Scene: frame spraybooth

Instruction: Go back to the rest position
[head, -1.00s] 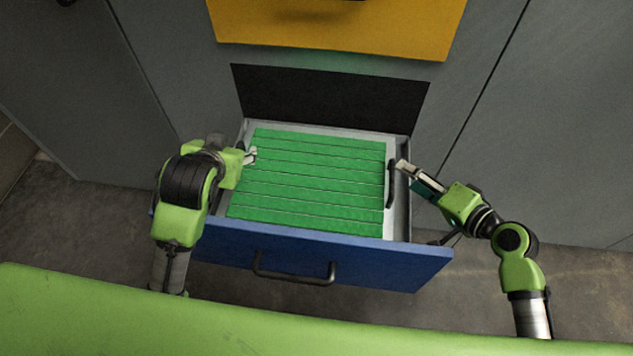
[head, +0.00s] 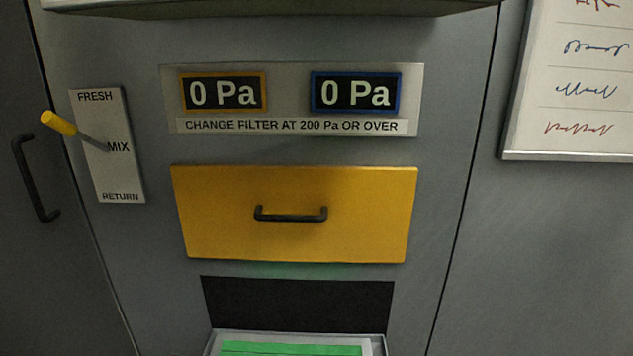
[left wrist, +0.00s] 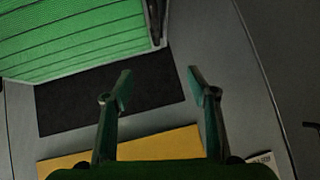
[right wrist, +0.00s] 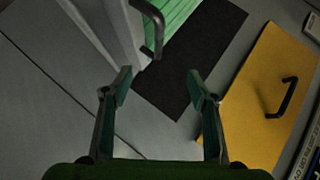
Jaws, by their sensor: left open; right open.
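My left gripper (left wrist: 158,88) shows in the left wrist view, open with nothing between its fingers. The green slatted filter (left wrist: 70,35) lies beyond it at the upper left, apart from the fingers. My right gripper (right wrist: 160,88) shows in the right wrist view, also open and empty. The side of the open drawer (right wrist: 100,25) and a black handle (right wrist: 150,25) are just beyond its fingers. In the head view neither gripper shows; only the far end of the green filter (head: 290,349) in the open drawer is visible at the bottom edge.
A shut yellow drawer (head: 295,240) sits above the dark opening (head: 300,305). Two gauges (head: 222,93) (head: 355,93) both read 0 Pa. A yellow-tipped lever (head: 60,124) is on the FRESH/MIX/RETURN plate (head: 110,175). A whiteboard (head: 575,80) hangs at right.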

